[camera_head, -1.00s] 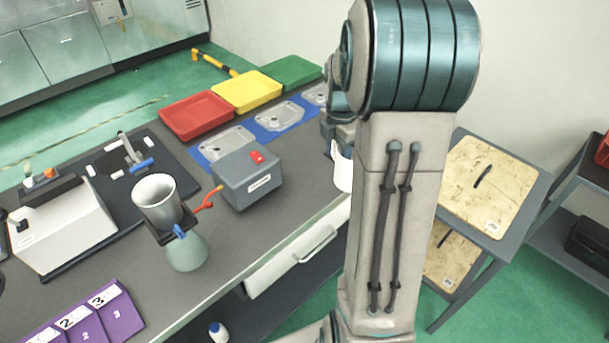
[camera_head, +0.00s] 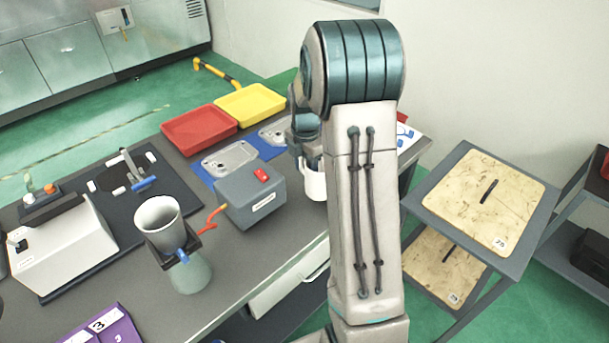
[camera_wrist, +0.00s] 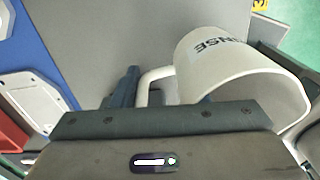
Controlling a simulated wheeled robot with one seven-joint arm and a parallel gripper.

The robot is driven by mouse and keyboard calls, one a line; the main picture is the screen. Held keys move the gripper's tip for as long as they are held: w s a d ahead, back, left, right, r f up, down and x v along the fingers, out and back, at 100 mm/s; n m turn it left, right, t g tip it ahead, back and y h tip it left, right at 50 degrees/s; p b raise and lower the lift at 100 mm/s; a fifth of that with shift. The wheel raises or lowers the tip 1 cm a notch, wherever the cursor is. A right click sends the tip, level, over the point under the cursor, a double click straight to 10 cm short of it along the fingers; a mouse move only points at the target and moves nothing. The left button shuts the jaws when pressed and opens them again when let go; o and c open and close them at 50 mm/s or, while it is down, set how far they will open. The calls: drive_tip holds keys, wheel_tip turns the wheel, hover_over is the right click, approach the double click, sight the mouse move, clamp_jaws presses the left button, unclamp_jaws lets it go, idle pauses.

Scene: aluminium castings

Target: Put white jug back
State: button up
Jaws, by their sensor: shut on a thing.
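The white jug (camera_wrist: 225,75) lies tilted in the wrist view, with its open mouth toward the lower right and dark lettering on its side. My gripper (camera_wrist: 165,95) is shut on its handle (camera_wrist: 150,82); one dark finger shows left of the handle, and the rest of the grip is partly hidden. In the head view the white jug (camera_head: 313,182) shows beside my arm, right of the grey box, near the bench's front edge. My arm hides part of it. Its height over the bench is unclear.
The grey box (camera_head: 240,205) with a red switch stands left of the jug. A cup on a stand (camera_head: 158,215) is further left. Red (camera_head: 198,130) and yellow (camera_head: 250,103) trays are behind. A small table (camera_head: 480,200) stands right, across a gap.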

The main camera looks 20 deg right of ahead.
drive_tip(key=shift+w+a+f, duration=0.1)
drive_tip(key=shift+w+f, duration=0.05)
drive_tip(key=shift+w, duration=0.05)
drive_tip(key=shift+f+p, duration=0.35)
drive_tip(key=shift+f, duration=1.65)
drive_tip(key=shift+f, duration=0.1)
drive_tip(key=o, duration=1.2)
drive_tip(key=shift+o, duration=0.2)
